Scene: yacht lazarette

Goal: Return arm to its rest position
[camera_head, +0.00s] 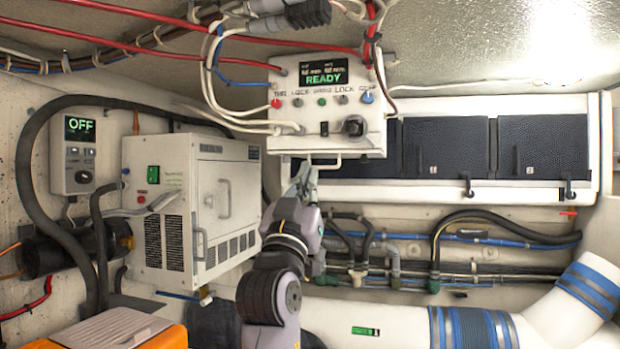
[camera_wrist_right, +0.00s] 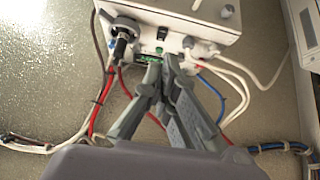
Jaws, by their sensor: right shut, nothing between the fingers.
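My right arm (camera_head: 272,280) rises from the bottom middle of the head view. Its gripper (camera_head: 303,180) is just under the lower edge of the white control box (camera_head: 330,110), whose display reads READY. In the right wrist view the gripper (camera_wrist_right: 158,65) is shut with nothing between its fingers. I cannot tell whether the fingertips touch the box. My left gripper is not in view.
A white cabinet unit (camera_head: 225,200) stands left of my arm. A wall panel (camera_head: 74,150) reads OFF. Dark lockers (camera_head: 445,147) line the right wall above hoses (camera_head: 480,240). A white pipe with blue bands (camera_head: 470,328) runs low right. An orange case (camera_head: 165,338) sits bottom left. Red cables (camera_head: 130,45) cross overhead.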

